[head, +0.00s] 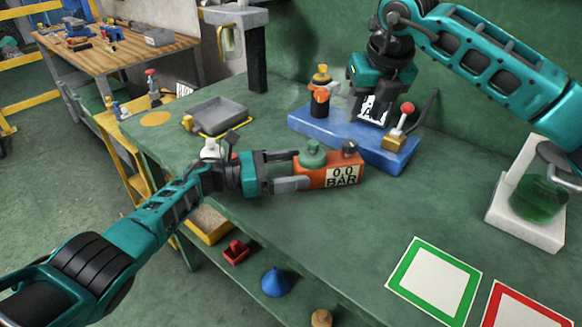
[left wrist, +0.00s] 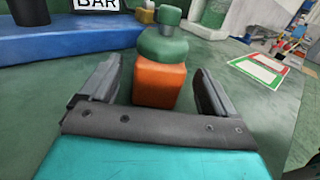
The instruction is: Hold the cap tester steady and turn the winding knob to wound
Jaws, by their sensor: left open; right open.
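In the left wrist view the orange body (left wrist: 160,85) stands between the spread fingers, with gaps to both. My right gripper (head: 376,104) is open above the blue base, pointing down, apart from the tester. Its fingertips are hard to make out before a white plate.
Behind the tester a blue base (head: 345,143) carries an orange-and-black part, the white plate and a red-balled lever (head: 404,118). A grey tray (head: 220,116) lies at the left. Green-framed (head: 435,282) and red-framed cards lie at front right. A green vessel (head: 538,199) stands far right.

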